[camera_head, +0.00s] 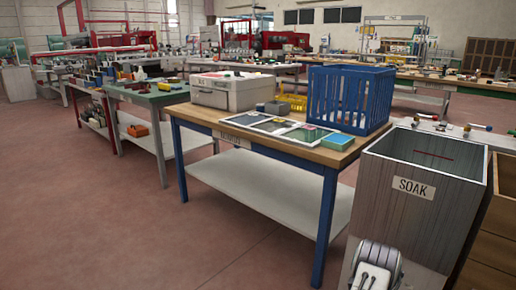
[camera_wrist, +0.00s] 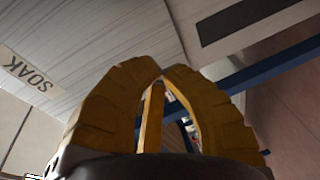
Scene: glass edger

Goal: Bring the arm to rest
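My gripper (camera_wrist: 161,74) shows in the wrist view with two thick yellow-brown fingers. Their tips meet at the top, and a narrow gap shows lower down between them. I see nothing held at the tips. In the wrist view the grey wood-grain bin (camera_wrist: 95,45) marked SOAK is behind the left finger, with its label upside down. In the head view the same bin (camera_head: 403,215) stands at the right. A grey part of my arm shows at the bottom in front of it; the gripper fingers are not visible there.
A blue-legged workbench (camera_head: 225,131) stands left of the bin, with a blue crate (camera_head: 350,97), a white machine (camera_head: 228,92) and flat trays on top. A brown wooden box (camera_head: 489,245) stands at the right edge. The floor (camera_head: 110,225) at front left is clear.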

